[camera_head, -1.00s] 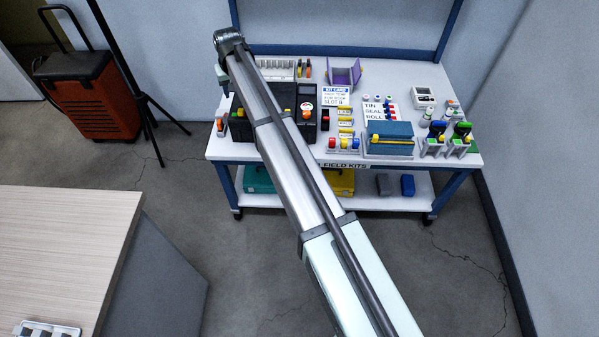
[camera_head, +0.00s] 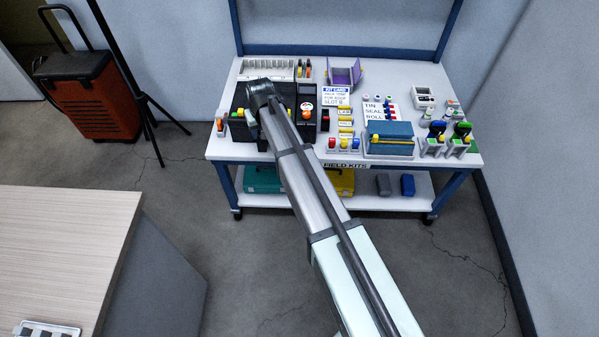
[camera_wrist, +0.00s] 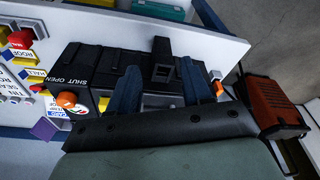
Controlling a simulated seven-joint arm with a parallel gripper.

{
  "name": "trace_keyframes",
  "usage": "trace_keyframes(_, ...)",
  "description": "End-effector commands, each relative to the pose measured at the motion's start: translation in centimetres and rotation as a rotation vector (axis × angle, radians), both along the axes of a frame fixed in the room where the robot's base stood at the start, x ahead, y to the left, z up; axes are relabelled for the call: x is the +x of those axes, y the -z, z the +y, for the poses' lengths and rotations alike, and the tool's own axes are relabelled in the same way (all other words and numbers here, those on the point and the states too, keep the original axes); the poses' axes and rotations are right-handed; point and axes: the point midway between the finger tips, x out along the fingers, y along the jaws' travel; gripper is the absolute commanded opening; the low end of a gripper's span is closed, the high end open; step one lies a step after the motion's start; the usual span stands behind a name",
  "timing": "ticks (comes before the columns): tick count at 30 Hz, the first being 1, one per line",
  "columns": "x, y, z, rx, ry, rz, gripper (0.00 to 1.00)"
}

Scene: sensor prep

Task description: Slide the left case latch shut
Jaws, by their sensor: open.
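A black case (camera_head: 239,98) stands at the left of the white table in the head view, partly covered by my arm. In the wrist view the case (camera_wrist: 88,62) shows its printed words "SHUT" and "OPEN". A raised black block (camera_wrist: 162,62) stands up from it; I cannot tell whether this is a latch. The left latch cannot be clearly made out in either view, nor its position.
An orange knob (camera_wrist: 66,99) is beside the case lettering. Right of the case are colored buttons (camera_head: 343,143), a blue box (camera_head: 391,131) and a purple holder (camera_head: 344,74). A white rack (camera_head: 268,68) stands behind. An orange-red wheeled case (camera_head: 78,100) is on the floor at left.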

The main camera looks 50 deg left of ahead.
Motion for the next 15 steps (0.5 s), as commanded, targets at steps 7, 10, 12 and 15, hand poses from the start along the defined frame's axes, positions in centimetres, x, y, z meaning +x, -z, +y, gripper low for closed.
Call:
trace_keyframes(7,0.1,2.4,-3.6,-0.023,0.016,0.009,0.49)
trace_keyframes(10,0.2,3.2,-4.9,-0.033,0.024,0.014,0.49)
trace_keyframes(12,0.3,3.8,-5.8,-0.040,0.030,0.017,0.49)
trace_keyframes(15,0.4,4.8,-7.1,-0.052,0.038,0.022,0.49)
